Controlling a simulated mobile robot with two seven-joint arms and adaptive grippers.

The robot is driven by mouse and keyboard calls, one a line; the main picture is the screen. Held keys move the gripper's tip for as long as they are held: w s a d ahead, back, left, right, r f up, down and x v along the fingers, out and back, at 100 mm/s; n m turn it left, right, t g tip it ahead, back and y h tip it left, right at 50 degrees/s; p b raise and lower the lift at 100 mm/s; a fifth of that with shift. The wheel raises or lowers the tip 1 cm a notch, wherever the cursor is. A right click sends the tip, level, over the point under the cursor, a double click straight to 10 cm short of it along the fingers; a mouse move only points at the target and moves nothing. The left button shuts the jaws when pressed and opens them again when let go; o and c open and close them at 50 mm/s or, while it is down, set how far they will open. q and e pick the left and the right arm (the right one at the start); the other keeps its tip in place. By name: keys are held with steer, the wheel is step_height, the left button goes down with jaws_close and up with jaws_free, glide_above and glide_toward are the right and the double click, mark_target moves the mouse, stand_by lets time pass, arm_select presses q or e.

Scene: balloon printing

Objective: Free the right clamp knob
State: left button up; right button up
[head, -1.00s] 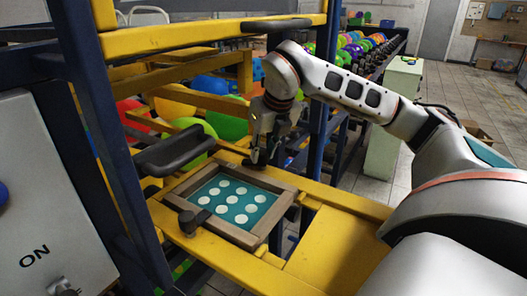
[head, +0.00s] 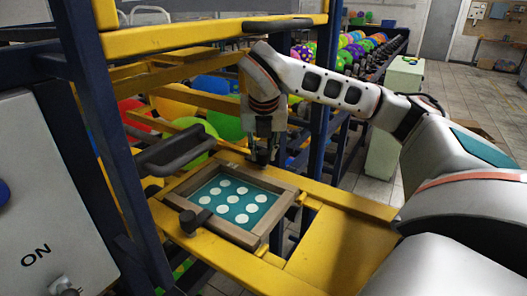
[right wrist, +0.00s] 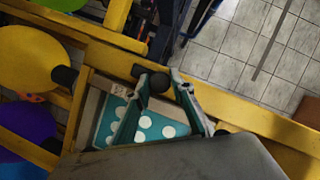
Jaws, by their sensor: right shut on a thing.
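The screen frame (head: 279,211), a wooden border around a teal sheet with white dots, lies on the yellow press frame. My right gripper (head: 263,154) points down at the frame's far edge. In the right wrist view, its two fingers (right wrist: 168,94) are closed on the round black right clamp knob (right wrist: 158,83), at the frame's edge. In the head view the knob is mostly hidden by the fingers. A second dark clamp knob (head: 188,222) sits at the frame's near left side. My left gripper is not in view.
A dark padded bar (head: 176,148) juts out left of the frame. A blue post (head: 318,130) stands close to the right of my gripper. A grey control box (head: 40,200) marked ON is at the left. Coloured balloons (head: 225,126) hang behind the yellow bars.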

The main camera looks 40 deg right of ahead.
steer(key=o, duration=1.1)
steer(key=shift+a+r, duration=0.1)
steer(key=shift+r, duration=0.25)
steer(key=shift+s+a+r, duration=0.2)
steer(key=shift+s+r, duration=0.05)
steer(key=shift+s, duration=0.05)
steer(key=s+a, duration=0.2)
steer(key=s, duration=0.1)
steer(key=s+a, duration=0.5)
steer(key=shift+s+a, duration=0.3)
steer(key=shift+s, duration=0.1)
steer(key=shift+f, duration=0.1)
